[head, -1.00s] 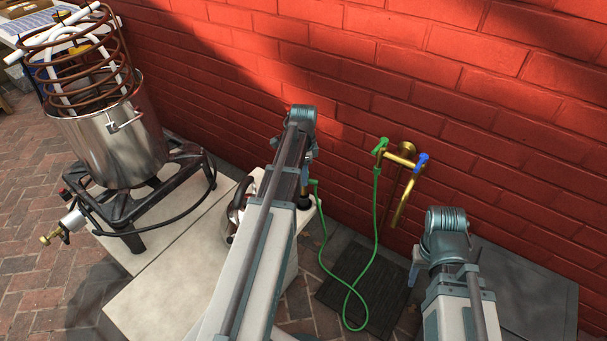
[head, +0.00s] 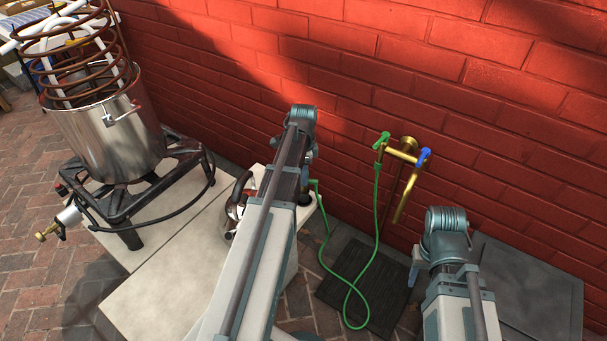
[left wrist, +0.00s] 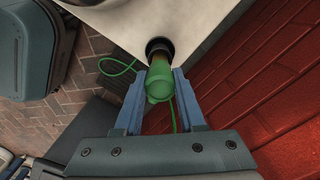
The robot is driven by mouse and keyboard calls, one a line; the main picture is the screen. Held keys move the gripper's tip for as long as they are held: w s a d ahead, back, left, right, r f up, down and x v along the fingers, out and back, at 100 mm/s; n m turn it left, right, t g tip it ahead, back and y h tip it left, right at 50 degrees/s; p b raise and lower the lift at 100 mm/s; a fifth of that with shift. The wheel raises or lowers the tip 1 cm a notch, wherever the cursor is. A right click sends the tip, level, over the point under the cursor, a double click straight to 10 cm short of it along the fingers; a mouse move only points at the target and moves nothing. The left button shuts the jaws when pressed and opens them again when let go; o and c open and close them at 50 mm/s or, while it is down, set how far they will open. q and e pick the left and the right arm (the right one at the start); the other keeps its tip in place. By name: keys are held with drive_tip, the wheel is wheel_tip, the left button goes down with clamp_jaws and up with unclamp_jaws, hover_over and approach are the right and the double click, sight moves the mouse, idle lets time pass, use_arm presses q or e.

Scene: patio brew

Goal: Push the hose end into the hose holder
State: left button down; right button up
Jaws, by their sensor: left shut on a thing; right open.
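The green hose end (left wrist: 159,84) is between the two blue fingers of my left gripper (left wrist: 162,78), which is shut on it. The hose holder (left wrist: 160,46), a dark round ring, is at the corner of a pale slab. The hose end lines up with the ring in the left wrist view; I cannot tell how deep it sits, if at all. In the head view the holder (head: 305,200) is partly hidden by my left arm, and the green hose end (head: 314,184) shows beside it. My right gripper (head: 415,264) is open and empty, mostly hidden.
The green hose (head: 351,288) loops over a dark mat (head: 375,310) up to a brass tap (head: 403,156) on the red brick wall. A kettle (head: 236,205) stands close left of my left arm. A steel pot (head: 110,140) on a burner is further left.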

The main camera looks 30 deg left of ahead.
use_arm(q)
drive_tip(key=shift+f, duration=0.15)
drive_tip(key=shift+f+b, duration=1.1)
drive_tip(key=shift+b, duration=0.1)
idle(0.4)
drive_tip(key=shift+c, duration=2.1)
unclamp_jaws()
wheel_tip(320, 180, up, 14)
drive_tip(key=p, duration=1.3)
drive_tip(key=shift+p, duration=0.35)
